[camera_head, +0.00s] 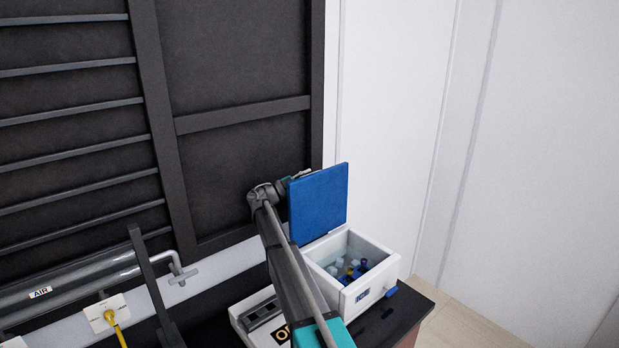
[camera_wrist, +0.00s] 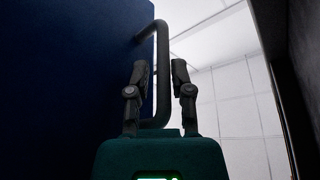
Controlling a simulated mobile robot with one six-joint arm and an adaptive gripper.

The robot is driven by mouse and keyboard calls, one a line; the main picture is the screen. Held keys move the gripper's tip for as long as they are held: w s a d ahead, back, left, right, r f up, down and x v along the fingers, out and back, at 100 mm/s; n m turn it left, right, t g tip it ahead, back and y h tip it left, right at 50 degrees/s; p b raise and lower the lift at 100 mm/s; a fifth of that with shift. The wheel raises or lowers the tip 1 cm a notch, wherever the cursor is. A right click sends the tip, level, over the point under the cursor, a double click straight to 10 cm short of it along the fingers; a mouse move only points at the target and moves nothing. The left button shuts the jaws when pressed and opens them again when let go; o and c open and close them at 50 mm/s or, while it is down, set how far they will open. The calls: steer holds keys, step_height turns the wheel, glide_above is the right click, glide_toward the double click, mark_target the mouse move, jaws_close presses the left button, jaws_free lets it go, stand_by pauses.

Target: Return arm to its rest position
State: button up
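My arm (camera_head: 290,270) reaches up from the bottom of the head view to the raised blue lid (camera_head: 318,204) of a white box. My gripper is mostly hidden behind the lid there. In the wrist view my gripper (camera_wrist: 160,66) has its two dark fingers apart, on either side of a dark bar handle (camera_wrist: 161,38) on the blue lid (camera_wrist: 70,85). A gap shows between the handle and the left finger; whether the right finger touches it I cannot tell.
The open white box (camera_head: 375,286) holds several small vials with coloured caps and stands on a dark bench top (camera_head: 405,312). A white device (camera_head: 262,318) sits left of it. A dark framed panel (camera_head: 240,70) rises behind, with pipes at left. White wall and floor are clear at right.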

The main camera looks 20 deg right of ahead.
steer(key=shift+o, duration=0.9)
